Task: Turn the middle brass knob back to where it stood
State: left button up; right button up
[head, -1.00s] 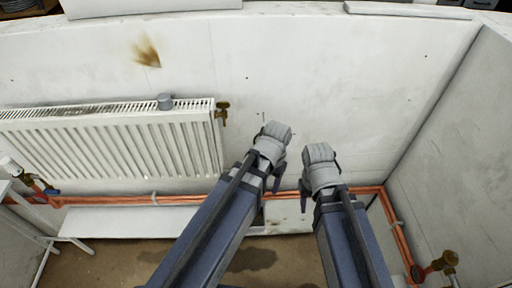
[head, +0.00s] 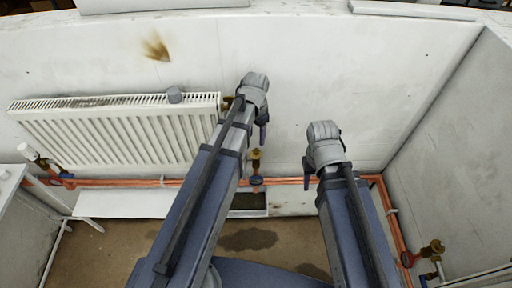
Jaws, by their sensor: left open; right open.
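Other brass valves stand at the left (head: 52,168) and lower right (head: 432,249). Copper pipe (head: 110,184) runs low along the wall. A grey side wall (head: 445,150) bounds the right.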

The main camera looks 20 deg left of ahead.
aim_at(256, 150)
pick_arm(q)
notch_tip(256, 150, down, 8)
jog(key=b, duration=0.7)
jog(key=shift+r, duration=0.25)
grip_shut()
